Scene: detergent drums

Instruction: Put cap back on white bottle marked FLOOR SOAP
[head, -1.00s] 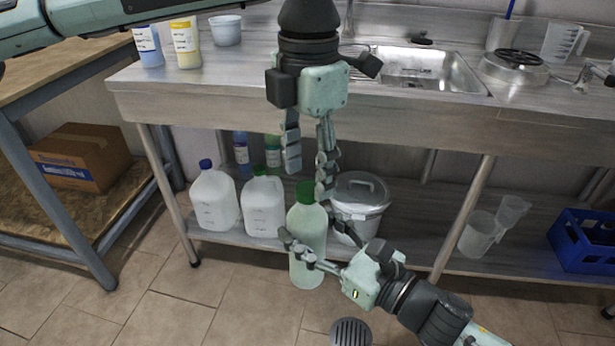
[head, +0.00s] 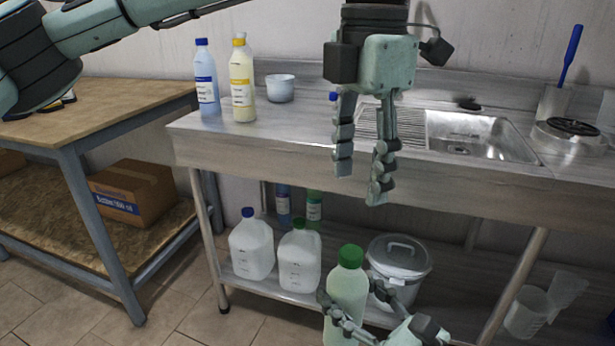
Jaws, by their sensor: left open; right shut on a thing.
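A pale, whitish-green bottle (head: 346,288) with a green cap (head: 350,256) stands upright in front of the lower shelf. No writing on it can be read from here. The cap sits on its neck; how tightly cannot be told. My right gripper (head: 352,314) is shut around the bottle's body, which runs out of the picture at the bottom. My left gripper (head: 360,188) points down, open and empty, above the green cap and clear of it, in front of the counter's edge.
White jugs with a blue cap (head: 251,250) and a green cap (head: 299,262) stand on the lower shelf, left of a lidded bucket (head: 398,262). The steel counter (head: 250,142) holds a blue bottle (head: 206,82), a yellow bottle (head: 242,85) and a bowl (head: 280,90).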

